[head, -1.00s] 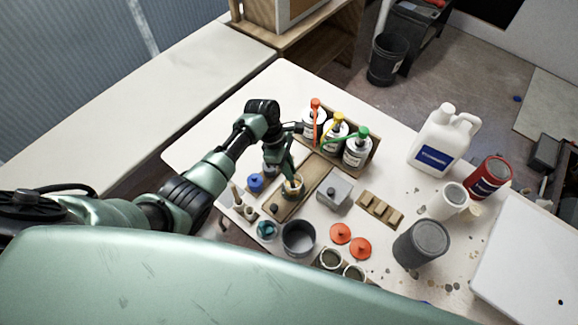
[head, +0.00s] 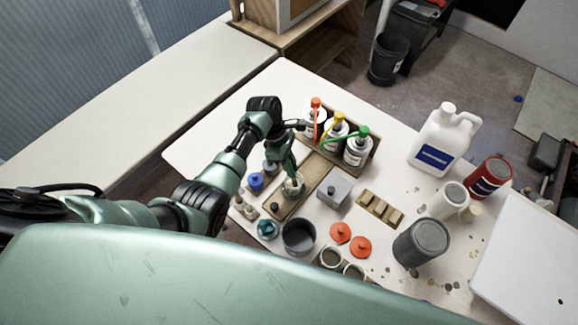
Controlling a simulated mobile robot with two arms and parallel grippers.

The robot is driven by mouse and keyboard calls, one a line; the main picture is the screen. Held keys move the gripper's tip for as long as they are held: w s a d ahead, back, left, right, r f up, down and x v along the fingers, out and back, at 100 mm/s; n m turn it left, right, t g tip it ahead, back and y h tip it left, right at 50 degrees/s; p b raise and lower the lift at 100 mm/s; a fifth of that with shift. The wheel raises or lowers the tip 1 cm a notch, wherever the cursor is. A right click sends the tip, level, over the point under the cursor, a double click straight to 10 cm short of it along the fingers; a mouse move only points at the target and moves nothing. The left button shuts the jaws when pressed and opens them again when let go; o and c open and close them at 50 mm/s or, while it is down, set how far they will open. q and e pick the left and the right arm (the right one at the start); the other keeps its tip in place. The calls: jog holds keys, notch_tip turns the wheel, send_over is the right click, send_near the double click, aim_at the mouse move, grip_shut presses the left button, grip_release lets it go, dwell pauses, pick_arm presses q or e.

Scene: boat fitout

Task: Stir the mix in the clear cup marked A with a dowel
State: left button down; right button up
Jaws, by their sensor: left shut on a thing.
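A small clear cup (head: 293,187) stands on a wooden board (head: 318,169) near the middle of the table; its letter is too small to read. My left gripper (head: 290,174) points down right over the cup, its fingertips at the rim. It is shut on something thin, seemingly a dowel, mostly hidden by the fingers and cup. The mix inside looks pale, but little of it shows. My right gripper is not in view.
Pump bottles with red, yellow and green tops (head: 336,130) stand in a wooden rack close behind the cup. A grey box (head: 333,190), a dark grey pot (head: 298,237) and red lids (head: 360,246) are nearby. A white jug (head: 441,142) stands farther right.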

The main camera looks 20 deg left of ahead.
pick_arm(q)
jog(key=shift+w+a+f, duration=0.1)
jog(key=shift+w+a, duration=0.05)
jog(key=shift+a, duration=0.15)
jog(key=d+v, duration=0.1)
jog(key=v, duration=0.7)
jog(key=shift+r, duration=0.25)
dwell(0.3)
dwell(0.5)
jog(key=shift+r, duration=2)
